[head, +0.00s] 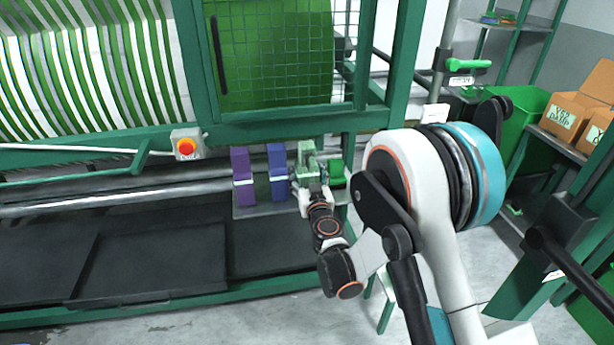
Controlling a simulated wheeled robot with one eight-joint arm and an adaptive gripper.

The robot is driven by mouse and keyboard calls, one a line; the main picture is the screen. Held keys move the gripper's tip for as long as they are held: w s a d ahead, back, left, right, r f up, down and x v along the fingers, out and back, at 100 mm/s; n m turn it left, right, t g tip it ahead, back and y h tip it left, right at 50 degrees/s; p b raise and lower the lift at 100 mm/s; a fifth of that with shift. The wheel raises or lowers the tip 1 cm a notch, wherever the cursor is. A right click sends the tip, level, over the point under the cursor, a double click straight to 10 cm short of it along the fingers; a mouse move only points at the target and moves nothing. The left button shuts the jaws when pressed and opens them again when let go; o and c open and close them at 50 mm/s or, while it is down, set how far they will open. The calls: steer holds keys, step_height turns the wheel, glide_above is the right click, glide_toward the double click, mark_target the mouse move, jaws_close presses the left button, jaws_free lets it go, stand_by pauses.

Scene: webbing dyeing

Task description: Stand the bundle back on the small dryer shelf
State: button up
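The small dryer shelf (262,210) is a grey ledge at the front of the green machine. A purple bundle (241,165) and a blue-violet bundle (277,160) stand upright on it, each with a pale band. A pale green bundle (306,153) is upright to their right, at the shelf's right part. My gripper (311,186) is at this pale green bundle, reaching it from the front. Its fingers overlap the bundle and are too small to tell whether they grip it. Whether the bundle's base touches the shelf is hidden.
A bright green roll (337,173) is close right of my gripper. A green mesh guard (275,55) rises behind the shelf. A red stop button (186,147) is at left, above dark trays (150,262). Cardboard boxes (572,115) sit on a rack at right.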

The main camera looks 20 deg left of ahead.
steer(key=shift+r, duration=0.1)
steer(key=shift+s+d+r, duration=0.1)
steer(key=shift+s, duration=0.05)
steer(key=b+v, duration=0.4)
steer(key=v, duration=0.7)
steer(key=shift+s+d, duration=0.25)
steer(key=shift+s, duration=0.05)
